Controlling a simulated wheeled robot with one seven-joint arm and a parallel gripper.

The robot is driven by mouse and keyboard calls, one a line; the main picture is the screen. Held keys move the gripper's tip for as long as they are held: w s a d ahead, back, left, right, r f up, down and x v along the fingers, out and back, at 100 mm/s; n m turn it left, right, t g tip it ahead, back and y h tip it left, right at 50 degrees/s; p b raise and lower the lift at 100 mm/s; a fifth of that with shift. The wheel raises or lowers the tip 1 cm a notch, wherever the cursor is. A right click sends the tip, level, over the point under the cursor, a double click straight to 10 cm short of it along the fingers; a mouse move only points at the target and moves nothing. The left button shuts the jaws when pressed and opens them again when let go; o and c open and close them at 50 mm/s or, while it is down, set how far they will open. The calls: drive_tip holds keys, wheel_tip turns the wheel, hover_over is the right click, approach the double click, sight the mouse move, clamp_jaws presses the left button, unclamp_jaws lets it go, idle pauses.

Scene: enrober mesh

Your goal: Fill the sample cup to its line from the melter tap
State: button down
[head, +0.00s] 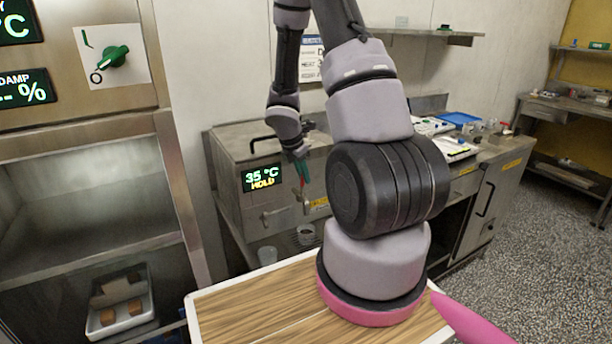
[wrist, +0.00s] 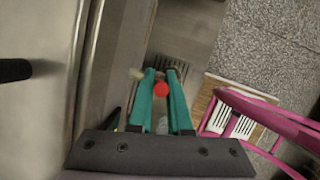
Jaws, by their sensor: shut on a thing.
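The melter (head: 235,150) is a steel box with a display reading 35 °C HOLD. My gripper (head: 303,172) has teal fingers at the melter's front, pointing down. In the wrist view the fingers (wrist: 161,80) close around a small red knob (wrist: 161,89), seemingly the handle of a tap. A small cup (head: 306,236) stands below the gripper, under the melter front; I cannot see its line or its fill level.
A slatted grate (wrist: 172,70) lies below the fingers in the wrist view. A wooden-topped surface (head: 260,300) is in front of the melter. The bench to the right holds a blue tray (head: 460,118) and papers. Speckled floor (head: 540,250) is open at right.

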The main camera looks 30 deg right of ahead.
drive_tip(key=shift+s+a+h, duration=0.1)
drive_tip(key=shift+a+h, duration=0.45)
drive_tip(key=shift+h, duration=0.05)
drive_tip(key=c, duration=0.8)
unclamp_jaws()
drive_tip(key=shift+c, duration=0.2)
drive_tip(key=w+v, duration=0.1)
drive_tip(key=v, duration=0.9)
drive_tip(key=shift+s+a+r, duration=0.2)
drive_tip(key=shift+s+r, duration=0.15)
drive_tip(key=shift+s, duration=0.2)
